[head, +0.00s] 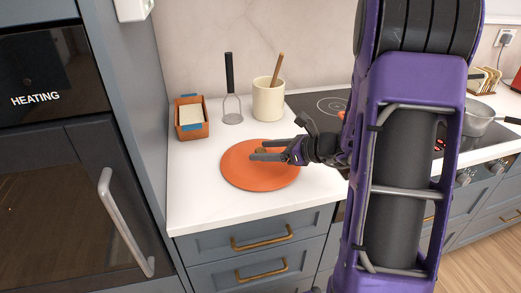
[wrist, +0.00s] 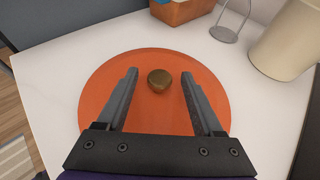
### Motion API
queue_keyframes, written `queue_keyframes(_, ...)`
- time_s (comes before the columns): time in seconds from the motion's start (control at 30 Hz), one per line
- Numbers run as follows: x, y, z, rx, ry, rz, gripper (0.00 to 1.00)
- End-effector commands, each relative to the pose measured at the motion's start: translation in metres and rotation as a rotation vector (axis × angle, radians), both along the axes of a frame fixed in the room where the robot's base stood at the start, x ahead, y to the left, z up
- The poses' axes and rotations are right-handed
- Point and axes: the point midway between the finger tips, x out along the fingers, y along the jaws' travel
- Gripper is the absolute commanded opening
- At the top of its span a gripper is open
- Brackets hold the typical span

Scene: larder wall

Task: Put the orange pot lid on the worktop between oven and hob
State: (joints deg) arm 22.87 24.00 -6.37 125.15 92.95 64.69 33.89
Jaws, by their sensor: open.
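The orange pot lid (head: 245,177) lies flat on the white worktop (head: 200,208) between the oven and the hob. Its round brown knob (wrist: 159,80) stands up at the middle in the wrist view. My gripper (head: 256,152) is over the lid, its fingers reaching in from the right in the head view. In the wrist view my gripper (wrist: 159,82) is open, with one finger on each side of the knob and a gap to both. The lid (wrist: 105,90) shows whole apart from what the fingers and gripper body cover.
An orange box (head: 191,130), a masher (head: 231,100) and a cream pot (head: 268,98) with a wooden handle stand behind the lid. The oven (head: 75,180) is at the left. The hob (head: 315,102) and a saucepan (head: 478,122) are at the right. The worktop's front left is clear.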

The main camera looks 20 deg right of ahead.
Motion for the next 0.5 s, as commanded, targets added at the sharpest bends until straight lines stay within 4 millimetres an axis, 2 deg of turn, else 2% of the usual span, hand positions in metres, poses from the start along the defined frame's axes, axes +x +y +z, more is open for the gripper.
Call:
queue_keyframes(0.3, -0.045, -0.046, 0.028, 0.000, -0.001, -0.005, 0.68)
queue_keyframes(0.5, -0.063, -0.063, 0.037, 0.001, -0.001, -0.002, 0.68)
